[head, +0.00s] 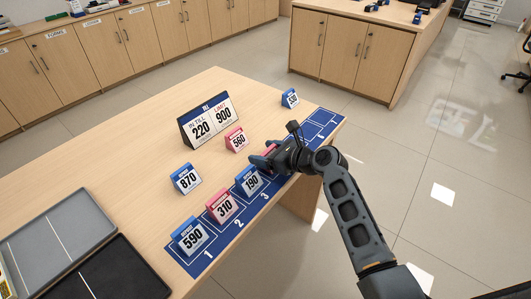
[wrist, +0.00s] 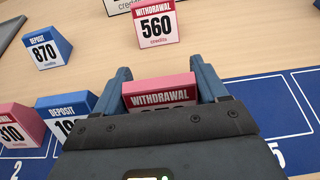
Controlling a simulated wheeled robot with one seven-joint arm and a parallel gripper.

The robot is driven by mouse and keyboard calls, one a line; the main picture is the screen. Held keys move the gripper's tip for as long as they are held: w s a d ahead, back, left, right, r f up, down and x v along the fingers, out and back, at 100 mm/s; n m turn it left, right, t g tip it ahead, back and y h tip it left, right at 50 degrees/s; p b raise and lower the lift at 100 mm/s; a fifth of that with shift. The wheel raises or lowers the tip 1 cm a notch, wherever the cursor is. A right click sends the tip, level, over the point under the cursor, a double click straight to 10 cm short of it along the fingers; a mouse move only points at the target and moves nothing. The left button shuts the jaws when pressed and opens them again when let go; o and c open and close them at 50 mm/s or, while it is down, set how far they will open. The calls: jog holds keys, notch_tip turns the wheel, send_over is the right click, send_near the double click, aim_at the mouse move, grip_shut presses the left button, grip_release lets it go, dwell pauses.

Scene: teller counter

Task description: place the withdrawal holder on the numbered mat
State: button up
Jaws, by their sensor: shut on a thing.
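My gripper (head: 268,160) is shut on a pink withdrawal holder (wrist: 158,91). The holder sits between the blue fingers in the wrist view, its number mostly hidden by my gripper. The blue numbered mat (head: 318,127) runs along the counter's near edge. On it stand a blue 590 holder (head: 189,236) at 1, a pink 310 holder (head: 222,206) at 2 and a blue 190 holder (head: 249,181) at 3. The held holder is just right of the 190 holder, around space 4; whether it touches the mat, I cannot tell. Space 5 (wrist: 262,98) looks empty.
Off the mat stand a blue 870 holder (head: 186,179), a pink 560 holder (head: 236,139) and another blue holder (head: 290,98). A sign (head: 208,119) reads in till 220, limit 900. Trays (head: 58,240) lie at the left. The mat's right end is clear.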

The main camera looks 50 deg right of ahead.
jog(key=o, duration=1.1)
jog(key=shift+f, duration=0.1)
jog(key=shift+c, duration=0.2)
jog(key=v, duration=1.2)
jog(key=s+a+f+n+g+h, duration=0.2)
jog(key=s+a+f+n, duration=0.2)
jog(key=s+a+n, duration=0.9)
jog(key=s+a+r+n+t, duration=0.1)
jog(key=s+a+r+n, duration=0.4)
jog(key=n, duration=0.6)
jog(key=s+a+r+n+t+y, duration=0.1)
jog(key=s+a+r+n+t, duration=0.1)
jog(key=s+a+r+n, duration=0.3)
jog(key=s+r+n, duration=0.3)
jog(key=r+n, duration=0.1)
jog(key=n, duration=0.2)
jog(key=shift+r+n+y+p, duration=0.3)
jog(key=shift+r, duration=0.05)
